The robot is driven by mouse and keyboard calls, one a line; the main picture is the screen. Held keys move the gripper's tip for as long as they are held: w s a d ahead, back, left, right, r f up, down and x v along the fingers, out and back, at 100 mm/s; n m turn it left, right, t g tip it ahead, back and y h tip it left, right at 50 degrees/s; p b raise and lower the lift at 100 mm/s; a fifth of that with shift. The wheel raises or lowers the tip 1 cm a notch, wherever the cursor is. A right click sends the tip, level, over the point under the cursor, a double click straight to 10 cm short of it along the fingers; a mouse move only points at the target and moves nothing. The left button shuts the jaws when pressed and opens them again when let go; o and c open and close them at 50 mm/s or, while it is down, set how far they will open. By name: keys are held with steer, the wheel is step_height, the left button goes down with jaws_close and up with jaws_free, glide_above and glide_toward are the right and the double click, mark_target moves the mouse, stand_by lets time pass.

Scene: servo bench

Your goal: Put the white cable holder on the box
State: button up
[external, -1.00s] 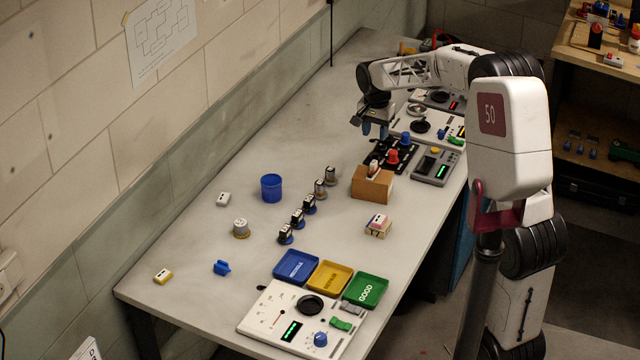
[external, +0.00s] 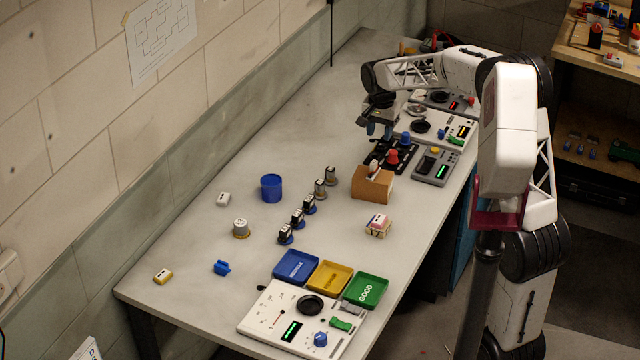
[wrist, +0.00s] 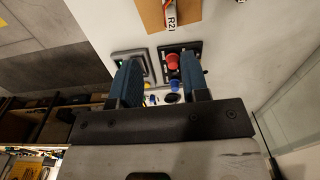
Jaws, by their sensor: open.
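A small white block (external: 223,199), which looks like the white cable holder, lies on the table left of the blue cup in the external view. A brown cardboard box (external: 372,186) stands right of centre, with a pale upright part in it. In the wrist view the box (wrist: 153,14) shows at the top edge, with a part labelled "R21" (wrist: 170,16). My gripper (external: 380,130) is open and empty, above the table beyond the cardboard box. Its fingers also show in the wrist view (wrist: 158,68).
A blue cup (external: 271,188), a row of several servos (external: 298,218) and blue, yellow and green trays (external: 330,276) stand nearer.

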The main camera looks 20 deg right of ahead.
steer(key=s+d+r+n+t, duration=0.1)
steer(key=s+d+r+n, duration=0.15)
steer(key=s, duration=0.85)
steer(key=s+d+r+n, duration=0.2)
steer(key=s+r, duration=0.2)
steer(key=s, duration=0.7)
steer(key=s+d+f+n, duration=0.1)
steer(key=s+n, duration=0.1)
steer(key=s, duration=0.8)
steer(key=s+f+n+t, duration=0.1)
steer(key=s+f+n, duration=0.1)
steer(key=s, duration=0.8)
steer(key=shift+d, duration=0.4)
